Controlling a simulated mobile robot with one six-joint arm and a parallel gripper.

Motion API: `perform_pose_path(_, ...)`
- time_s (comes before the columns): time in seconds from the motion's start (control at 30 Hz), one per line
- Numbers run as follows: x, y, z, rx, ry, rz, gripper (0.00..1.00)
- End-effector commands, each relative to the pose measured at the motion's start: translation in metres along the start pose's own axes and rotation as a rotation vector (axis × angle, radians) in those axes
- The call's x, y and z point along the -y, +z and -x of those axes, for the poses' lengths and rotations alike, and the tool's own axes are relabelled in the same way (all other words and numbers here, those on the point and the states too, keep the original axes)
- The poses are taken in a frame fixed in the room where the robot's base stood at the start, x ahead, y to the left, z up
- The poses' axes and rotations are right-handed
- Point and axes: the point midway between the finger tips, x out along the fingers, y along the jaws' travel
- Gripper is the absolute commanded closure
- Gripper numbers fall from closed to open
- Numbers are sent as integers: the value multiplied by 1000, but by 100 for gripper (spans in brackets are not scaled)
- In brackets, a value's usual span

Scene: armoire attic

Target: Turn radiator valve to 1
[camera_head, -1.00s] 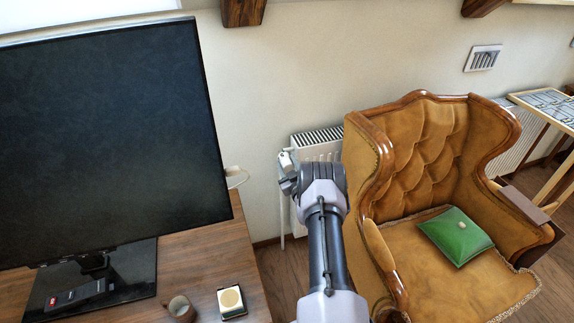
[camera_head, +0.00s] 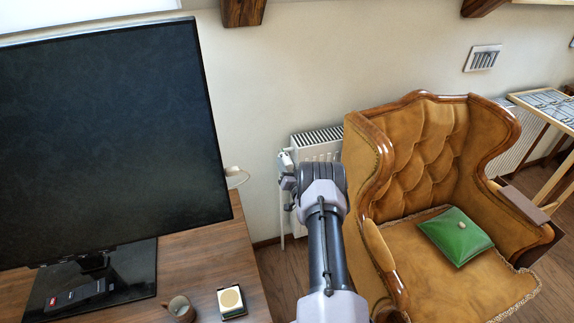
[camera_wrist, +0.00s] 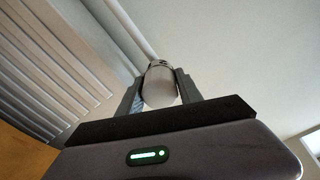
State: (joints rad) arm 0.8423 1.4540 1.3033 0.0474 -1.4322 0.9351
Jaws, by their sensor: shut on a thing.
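The white radiator valve (camera_wrist: 160,88) is a rounded knob on a pipe, seen between my gripper's fingers in the wrist view. My gripper (camera_wrist: 158,92) is shut on it, one dark finger on each side. No number on the knob can be read. In the head view, the valve (camera_head: 285,159) shows as a small white piece at the radiator's left end, and my arm hides part of it. The white radiator (camera_head: 318,140) stands against the wall behind my arm; its fins (camera_wrist: 62,65) fill the left of the wrist view.
A brown tufted armchair (camera_head: 425,150) with a green cushion (camera_head: 456,237) stands close to the right of my arm. A wooden desk (camera_head: 205,265) on the left bears a large monitor (camera_head: 110,130), a mug (camera_head: 181,308) and a small square item (camera_head: 232,301).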

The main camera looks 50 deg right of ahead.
Motion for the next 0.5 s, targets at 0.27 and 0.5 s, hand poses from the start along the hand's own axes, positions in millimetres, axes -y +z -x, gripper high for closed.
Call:
perform_pose_path(0.27, 0, 0, 0, 0, 0, -44, 98)
perform_pose_path(0.5, 0, 0, 0, 0, 0, -46, 98)
